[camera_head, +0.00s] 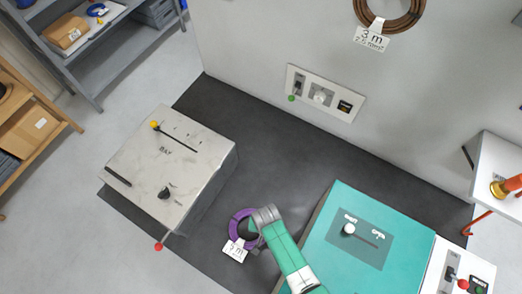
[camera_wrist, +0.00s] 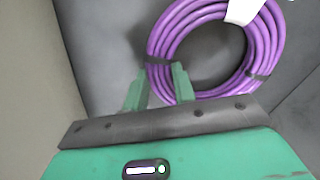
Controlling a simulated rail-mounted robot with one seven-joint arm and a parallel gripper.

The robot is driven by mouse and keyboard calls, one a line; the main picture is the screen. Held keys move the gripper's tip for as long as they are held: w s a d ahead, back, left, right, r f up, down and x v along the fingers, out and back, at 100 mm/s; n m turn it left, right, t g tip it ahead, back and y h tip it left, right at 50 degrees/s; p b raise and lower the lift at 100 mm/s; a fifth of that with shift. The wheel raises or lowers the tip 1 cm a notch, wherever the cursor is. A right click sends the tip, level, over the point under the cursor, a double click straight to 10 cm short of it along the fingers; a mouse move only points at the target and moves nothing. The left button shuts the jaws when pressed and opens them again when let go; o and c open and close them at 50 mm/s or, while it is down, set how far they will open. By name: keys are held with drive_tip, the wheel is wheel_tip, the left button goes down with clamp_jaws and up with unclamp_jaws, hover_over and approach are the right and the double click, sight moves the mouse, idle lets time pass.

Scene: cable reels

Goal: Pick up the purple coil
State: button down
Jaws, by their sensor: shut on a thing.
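In the head view my green and grey arm end covers the coil's right side. I cannot tell whether the coil touches the floor.
The marble-look cabinet (camera_head: 160,165) with knobs and a lever stands to the left. The teal cabinet (camera_head: 325,255) stands close on the right. A brown coil (camera_head: 368,15) hangs on the back wall, above a switch panel (camera_head: 325,92). Dark floor lies between the cabinets.

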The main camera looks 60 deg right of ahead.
wheel_tip(320, 180, up, 9)
drive_tip(key=p, duration=0.1)
drive_tip(key=shift+r, duration=0.1)
idle(0.4)
